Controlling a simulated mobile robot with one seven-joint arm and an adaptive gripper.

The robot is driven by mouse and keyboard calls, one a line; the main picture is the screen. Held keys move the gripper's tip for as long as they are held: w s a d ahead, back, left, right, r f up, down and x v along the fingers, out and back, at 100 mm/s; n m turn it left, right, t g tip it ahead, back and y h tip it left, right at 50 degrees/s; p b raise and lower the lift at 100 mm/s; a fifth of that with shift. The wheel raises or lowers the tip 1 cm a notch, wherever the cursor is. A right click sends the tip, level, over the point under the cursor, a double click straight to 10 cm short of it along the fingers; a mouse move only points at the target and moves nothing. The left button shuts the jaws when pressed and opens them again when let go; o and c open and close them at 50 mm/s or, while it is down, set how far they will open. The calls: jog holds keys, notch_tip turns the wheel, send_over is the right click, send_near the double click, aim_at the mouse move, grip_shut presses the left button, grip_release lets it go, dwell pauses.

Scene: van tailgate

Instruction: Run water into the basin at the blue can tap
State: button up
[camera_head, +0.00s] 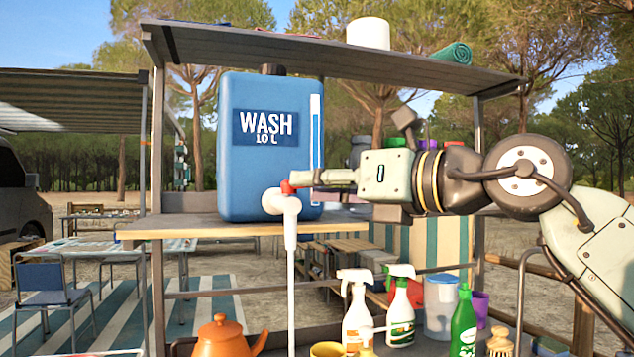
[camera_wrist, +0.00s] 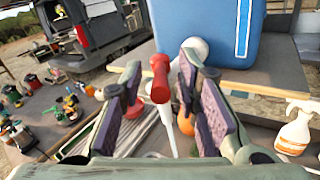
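The blue can (camera_head: 262,150), labelled WASH 10 L, stands on the wooden shelf (camera_head: 190,228). Its white tap (camera_head: 281,203) is at the lower front, with a red lever (camera_head: 287,187) on top. A thin white column, which looks like running water (camera_head: 291,290), drops straight from the tap past the bottom edge. My gripper (camera_head: 300,181) is at the lever from the right. In the wrist view the red lever (camera_wrist: 160,78) stands between my two purple-padded fingers (camera_wrist: 158,95), with gaps on both sides. The basin cannot be made out in either view.
Spray bottles (camera_head: 401,305), a green bottle (camera_head: 463,320) and an orange kettle (camera_head: 222,338) stand on the lower counter. An overhead board (camera_head: 300,50) runs above the can. A post (camera_head: 156,180) stands left of it.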

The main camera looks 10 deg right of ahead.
jog(key=v, duration=1.1)
jog(key=shift+s+d, duration=0.15)
jog(key=shift+s, duration=0.05)
dwell(6.7)
